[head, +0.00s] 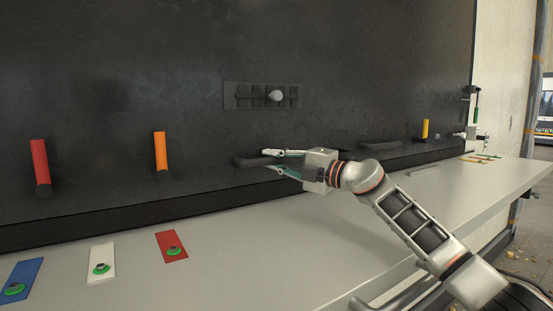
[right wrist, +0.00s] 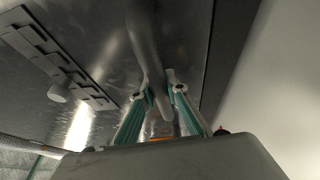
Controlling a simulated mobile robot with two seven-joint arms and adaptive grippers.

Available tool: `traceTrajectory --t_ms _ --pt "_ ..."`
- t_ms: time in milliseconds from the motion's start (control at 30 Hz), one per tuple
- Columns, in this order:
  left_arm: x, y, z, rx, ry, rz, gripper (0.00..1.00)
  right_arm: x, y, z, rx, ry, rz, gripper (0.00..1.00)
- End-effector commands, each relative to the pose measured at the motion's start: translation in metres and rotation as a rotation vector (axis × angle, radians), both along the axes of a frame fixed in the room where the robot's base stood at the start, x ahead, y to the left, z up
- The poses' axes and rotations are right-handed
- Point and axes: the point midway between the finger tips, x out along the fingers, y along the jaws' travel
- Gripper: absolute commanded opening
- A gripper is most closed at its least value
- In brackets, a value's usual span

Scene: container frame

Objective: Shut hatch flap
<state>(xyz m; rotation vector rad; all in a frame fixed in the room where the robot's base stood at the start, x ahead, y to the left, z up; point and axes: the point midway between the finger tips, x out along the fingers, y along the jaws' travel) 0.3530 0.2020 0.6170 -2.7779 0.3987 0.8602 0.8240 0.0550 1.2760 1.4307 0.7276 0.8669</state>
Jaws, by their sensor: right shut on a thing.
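A large dark upright panel (head: 200,60) rises behind the grey bench; I cannot make out separate outlines of the hatch flap in it. A dark bar handle (head: 245,161) sits low on the panel. My right gripper (head: 268,160) is at the handle's right end, one finger above and one below it, shut on it. In the right wrist view the curved handle (right wrist: 142,40) runs down between the two green-sided fingers (right wrist: 157,90). A second dark handle (head: 380,145) is further right on the panel. My left gripper is in neither view.
A slotted plate (head: 240,95) with a pale knob (head: 277,96) is above the handle. Red (head: 39,162), orange (head: 160,150) and yellow (head: 425,129) levers stick out of the panel. Blue, white and red plates with green buttons (head: 173,250) lie on the bench (head: 300,255).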

Motion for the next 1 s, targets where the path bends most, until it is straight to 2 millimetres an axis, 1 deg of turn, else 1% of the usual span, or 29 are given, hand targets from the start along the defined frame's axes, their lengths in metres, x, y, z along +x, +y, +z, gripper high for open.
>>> traceTrajectory --t_ms 33,133,167,200,667,833,933,1000 --pt "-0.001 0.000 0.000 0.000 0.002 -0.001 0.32 0.000 -0.001 0.009 0.007 -0.012 -0.006 0.00" --pt "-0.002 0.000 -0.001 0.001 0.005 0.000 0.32 0.000 -0.001 0.008 0.006 -0.011 -0.006 0.00" --pt "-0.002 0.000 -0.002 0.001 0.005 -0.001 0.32 0.000 -0.001 0.008 0.006 -0.011 -0.006 0.21" --pt "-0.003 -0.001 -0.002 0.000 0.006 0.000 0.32 0.000 0.000 0.008 0.006 -0.011 -0.005 0.32" --pt "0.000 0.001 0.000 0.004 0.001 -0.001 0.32 -0.001 -0.002 0.001 0.001 -0.004 -0.003 0.32" --pt "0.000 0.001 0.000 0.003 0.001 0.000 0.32 -0.007 -0.016 -0.001 -0.001 -0.005 -0.004 0.32" --pt "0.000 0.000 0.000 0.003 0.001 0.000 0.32 -0.016 -0.028 -0.003 -0.003 -0.006 -0.004 0.32" --pt "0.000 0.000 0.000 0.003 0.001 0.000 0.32 -0.022 -0.040 -0.003 -0.001 -0.006 -0.005 0.32"
